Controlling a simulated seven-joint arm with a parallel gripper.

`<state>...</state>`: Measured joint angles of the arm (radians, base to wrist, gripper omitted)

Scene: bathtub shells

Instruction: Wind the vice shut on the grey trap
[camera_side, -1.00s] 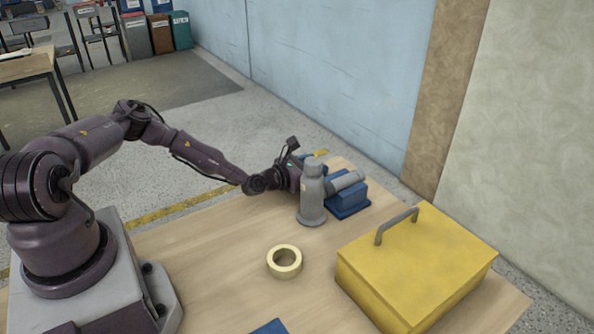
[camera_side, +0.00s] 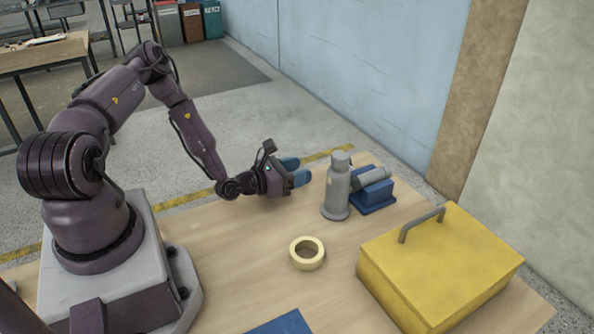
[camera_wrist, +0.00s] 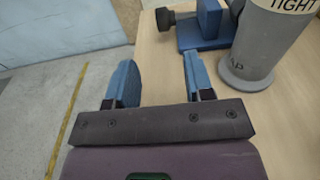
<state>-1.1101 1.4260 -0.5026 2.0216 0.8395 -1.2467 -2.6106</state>
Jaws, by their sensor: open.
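The blue vice (camera_side: 376,196) stands on the bench behind and right of an upright grey bottle-shaped body (camera_side: 338,188). A grey pipe (camera_side: 372,179) lies level at the vice's top; I cannot tell whether it joins the body, or whether the jaws touch it. In the wrist view the vice (camera_wrist: 209,26) shows a black knob (camera_wrist: 165,18) on its left. The body (camera_wrist: 268,45) is at the right, with lettering ending "AP" and a "TIGHT" label. My gripper (camera_side: 296,170) is open and empty, left of the body and apart from it. Its blue fingers (camera_wrist: 160,63) point toward the vice side.
A cream tape ring (camera_side: 307,253) lies in mid-bench. A yellow toolbox (camera_side: 438,262) with a raised handle stands at the right front. A blue flat item (camera_side: 283,323) is at the front edge. Bare bench lies between my gripper and the tape.

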